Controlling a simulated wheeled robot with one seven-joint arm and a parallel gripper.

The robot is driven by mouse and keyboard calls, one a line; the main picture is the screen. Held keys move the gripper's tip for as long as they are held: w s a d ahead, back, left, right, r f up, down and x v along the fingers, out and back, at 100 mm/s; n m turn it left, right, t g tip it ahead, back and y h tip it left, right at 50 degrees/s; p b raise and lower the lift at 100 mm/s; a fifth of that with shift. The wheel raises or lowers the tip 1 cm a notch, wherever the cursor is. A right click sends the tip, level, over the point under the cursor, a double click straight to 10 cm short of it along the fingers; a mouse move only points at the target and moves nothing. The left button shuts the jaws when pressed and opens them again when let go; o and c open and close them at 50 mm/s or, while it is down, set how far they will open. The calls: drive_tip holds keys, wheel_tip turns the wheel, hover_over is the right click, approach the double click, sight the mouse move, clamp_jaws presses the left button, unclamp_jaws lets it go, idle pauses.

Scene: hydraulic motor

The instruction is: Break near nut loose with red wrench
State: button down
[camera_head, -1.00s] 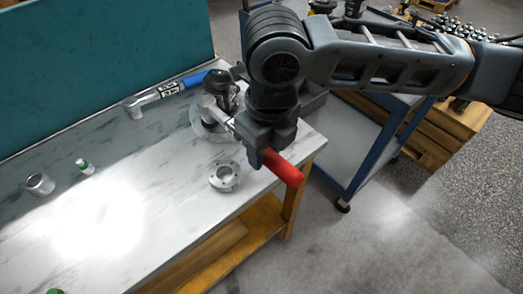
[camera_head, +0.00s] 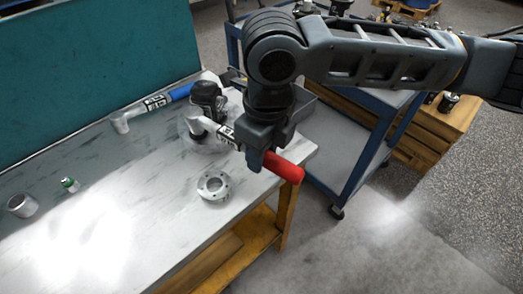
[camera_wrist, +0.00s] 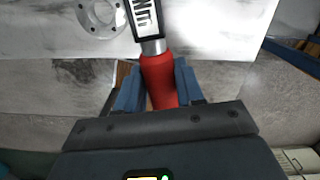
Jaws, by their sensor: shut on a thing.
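My gripper (camera_head: 266,158) is shut on the red handle of the red wrench (camera_head: 287,171). In the wrist view the red handle (camera_wrist: 159,80) sits between the blue fingers of my gripper (camera_wrist: 155,88), with the labelled shaft running up out of the picture. In the head view the wrench's silver head (camera_head: 197,126) is at the hydraulic motor (camera_head: 207,100), which stands on a round clear base near the bench's right end. The near nut is hidden by the wrench head, and I cannot tell whether the head is seated on it.
A blue-handled wrench (camera_head: 155,103) lies at the back of the bench (camera_head: 130,220). A round flange (camera_head: 214,186) lies in front of the motor; it also shows in the wrist view (camera_wrist: 101,15). A blue cart (camera_head: 345,190) is at right.

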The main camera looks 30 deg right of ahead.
drive_tip(key=shift+d+f, duration=0.15)
drive_tip(key=shift+f, duration=0.1)
drive_tip(key=shift+w+d+n+b, duration=0.35)
drive_tip(key=shift+w+d+n, duration=0.15)
drive_tip(key=shift+d, duration=0.2)
drive_tip(key=shift+w+d+n+b, duration=0.3)
drive_tip(key=shift+w+d+n, duration=0.15)
drive_tip(key=shift+d, duration=0.2)
drive_tip(key=shift+w+d+n, duration=0.1)
drive_tip(key=shift+d+n, duration=0.1)
drive_tip(key=shift+n, duration=0.05)
drive_tip(key=shift+w+d+n+b, duration=0.5)
drive_tip(key=shift+w+d+n, duration=0.5)
drive_tip(key=shift+w+d, duration=0.1)
